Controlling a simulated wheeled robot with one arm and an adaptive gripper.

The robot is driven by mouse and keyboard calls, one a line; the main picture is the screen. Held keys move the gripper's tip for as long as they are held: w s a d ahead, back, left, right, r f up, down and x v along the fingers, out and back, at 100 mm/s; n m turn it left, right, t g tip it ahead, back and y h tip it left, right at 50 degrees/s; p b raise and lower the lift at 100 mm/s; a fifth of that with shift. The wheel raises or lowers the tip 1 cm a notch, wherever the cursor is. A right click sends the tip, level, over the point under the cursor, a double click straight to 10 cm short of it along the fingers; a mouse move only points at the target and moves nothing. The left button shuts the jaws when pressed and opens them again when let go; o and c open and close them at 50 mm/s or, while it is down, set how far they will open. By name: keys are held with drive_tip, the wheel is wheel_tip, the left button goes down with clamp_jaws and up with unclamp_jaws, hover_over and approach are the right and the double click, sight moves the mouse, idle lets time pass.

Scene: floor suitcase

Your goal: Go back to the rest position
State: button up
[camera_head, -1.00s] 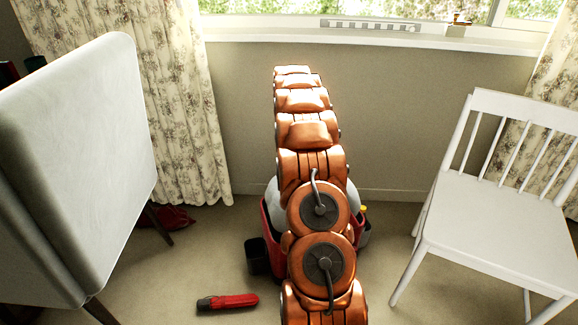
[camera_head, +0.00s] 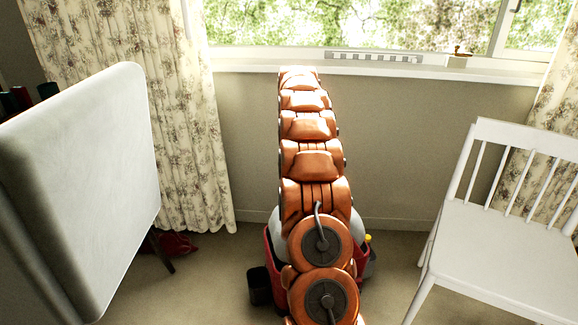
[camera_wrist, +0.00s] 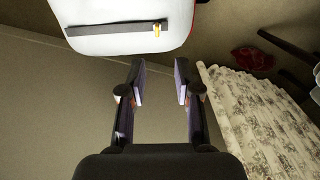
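My arm, a chain of copper-coloured links, stands upright in the middle of the head view. Its end and my gripper are hidden in that view. In the wrist view my gripper (camera_wrist: 160,84) is open, with its two dark fingers well apart. Nothing is between the fingers, and the plain wall shows behind the gap.
A pale chair back (camera_head: 85,185) stands close on the left, a white chair (camera_head: 510,250) on the right. Behind are the curtain (camera_head: 175,120), wall and windowsill (camera_head: 280,67). A red item (camera_head: 178,245) lies on the floor; it shows in the wrist view (camera_wrist: 254,62).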

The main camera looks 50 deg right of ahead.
drive_tip(key=s+a+r+n+p, duration=0.2)
drive_tip(key=s+a+r+p, duration=0.2)
drive_tip(key=a+r+p, duration=0.65)
drive_tip(key=s+a+r+n+p, duration=0.1)
drive_tip(key=s+a+r+p, duration=0.4)
drive_tip(key=a+r, duration=1.05)
drive_tip(key=s+a+r+n+g+p, duration=0.1)
drive_tip(key=s+a+r+p, duration=0.4)
drive_tip(key=s+a+p, duration=0.3)
drive_tip(key=s+a+r+n+p, duration=0.2)
drive_tip(key=s+a+r+p, duration=0.2)
drive_tip(key=s+a+p, duration=0.5)
drive_tip(key=s+a, duration=0.1)
drive_tip(key=s, duration=0.7)
drive_tip(key=shift+r+g, duration=0.35)
drive_tip(key=shift+g, duration=0.05)
drive_tip(key=shift+s, duration=0.1)
